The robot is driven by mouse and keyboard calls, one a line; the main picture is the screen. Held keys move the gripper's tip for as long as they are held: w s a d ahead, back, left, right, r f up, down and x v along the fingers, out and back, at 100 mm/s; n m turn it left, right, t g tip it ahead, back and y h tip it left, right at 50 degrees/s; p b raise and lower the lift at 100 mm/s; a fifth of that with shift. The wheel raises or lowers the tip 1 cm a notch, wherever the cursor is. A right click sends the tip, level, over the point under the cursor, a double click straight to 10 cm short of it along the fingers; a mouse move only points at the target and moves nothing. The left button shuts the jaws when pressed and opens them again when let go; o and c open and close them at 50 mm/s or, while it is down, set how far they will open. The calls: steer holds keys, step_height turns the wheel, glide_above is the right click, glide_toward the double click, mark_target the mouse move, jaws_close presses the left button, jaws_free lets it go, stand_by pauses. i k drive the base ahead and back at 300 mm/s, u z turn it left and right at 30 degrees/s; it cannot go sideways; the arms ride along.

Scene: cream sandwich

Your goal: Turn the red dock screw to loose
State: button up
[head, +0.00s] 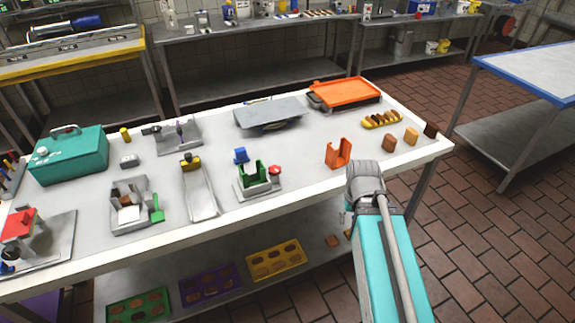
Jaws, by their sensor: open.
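The red dock screw (275,170) is a small red knob at the right side of a grey dock (258,190) on the near middle of the steel table. A green U-shaped piece (250,175) stands in the dock, beside the screw. How far the screw is turned is too small to tell. My arm comes up from the bottom right, with its grey joint in front of the table's front edge, to the right of the dock. My gripper's fingers do not show; the arm hides that part. Nothing of mine is seen touching the screw.
Bare tabletop lies between dock and bracket. Coloured trays (275,258) sit on the lower shelf.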

mark_target(274, 170)
steer(key=z, duration=0.45)
steer(key=k, duration=1.25)
steer(key=u, duration=0.7)
steer(key=i, duration=1)
